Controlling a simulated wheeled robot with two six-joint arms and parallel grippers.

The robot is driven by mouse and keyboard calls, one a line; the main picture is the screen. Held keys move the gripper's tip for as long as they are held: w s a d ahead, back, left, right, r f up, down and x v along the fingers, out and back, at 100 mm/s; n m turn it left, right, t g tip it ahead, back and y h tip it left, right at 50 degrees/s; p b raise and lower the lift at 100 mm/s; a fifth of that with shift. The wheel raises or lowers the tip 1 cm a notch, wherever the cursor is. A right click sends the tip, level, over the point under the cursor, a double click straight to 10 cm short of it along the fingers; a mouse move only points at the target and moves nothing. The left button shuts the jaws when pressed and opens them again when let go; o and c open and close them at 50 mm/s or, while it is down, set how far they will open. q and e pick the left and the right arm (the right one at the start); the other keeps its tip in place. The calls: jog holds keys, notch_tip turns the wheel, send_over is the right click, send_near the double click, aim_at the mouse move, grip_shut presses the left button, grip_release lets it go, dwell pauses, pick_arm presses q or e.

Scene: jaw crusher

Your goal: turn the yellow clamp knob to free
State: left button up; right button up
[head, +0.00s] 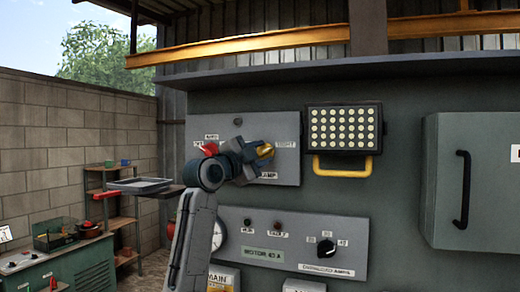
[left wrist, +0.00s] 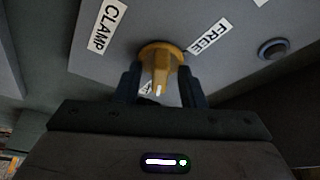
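The yellow clamp knob (head: 265,151) is on a grey panel (head: 290,125), partly hidden by my left gripper (head: 256,156) in the head view. In the left wrist view the knob (left wrist: 158,58) sits between the two fingers of my left gripper (left wrist: 160,85). A gap shows between the knob's bar and each finger, so the gripper is open around it. The knob's white mark points down in that view, toward a partly hidden label. The FREE label (left wrist: 208,37) is up and right of the knob, the CLAMP label (left wrist: 108,25) to its left. My right gripper is not in view.
A red knob (head: 209,149) is left of my gripper on the same panel. A lamp panel (head: 344,128) with a yellow handle is at the right. Below is a panel with a black dial (head: 326,248). A round dark button (left wrist: 272,49) shows in the wrist view.

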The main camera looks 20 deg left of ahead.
pick_arm(q)
grip_shut()
jog(key=shift+f, duration=0.1)
